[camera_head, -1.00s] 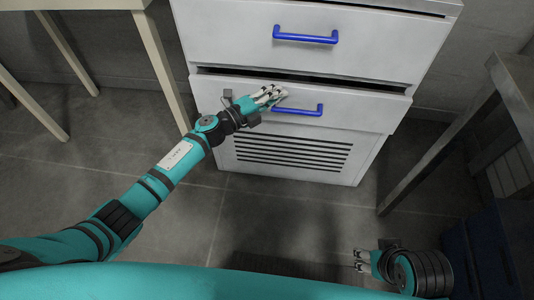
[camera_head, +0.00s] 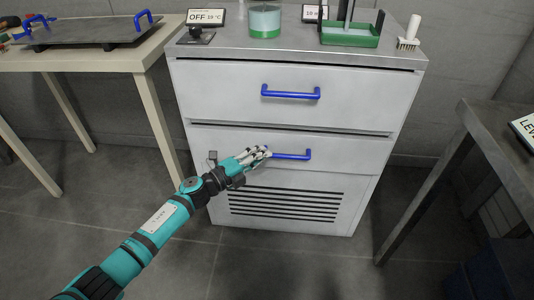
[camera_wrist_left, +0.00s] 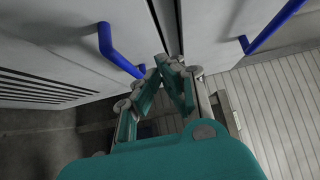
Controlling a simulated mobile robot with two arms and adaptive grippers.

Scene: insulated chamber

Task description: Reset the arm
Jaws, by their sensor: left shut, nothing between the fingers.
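My left gripper (camera_head: 263,153) reaches in from the lower left to the front of the lower drawer (camera_head: 350,152). Its fingers are shut and empty, beside the left end of that drawer's blue handle (camera_head: 293,156). In the left wrist view the fingertips (camera_wrist_left: 174,62) meet near the gap between the drawers, and a blue handle (camera_wrist_left: 112,50) shows just left of them. I cannot tell whether they touch it. Only a thin gap shows above the lower drawer. My right gripper is out of view.
The upper drawer (camera_head: 345,96) has its own blue handle (camera_head: 290,92). On the cabinet top (camera_head: 225,53) stand a glass beaker (camera_head: 264,22), a green tray (camera_head: 350,36) and a white brush (camera_head: 409,36). A beige table (camera_head: 90,60) is left, a grey table (camera_head: 480,125) right.

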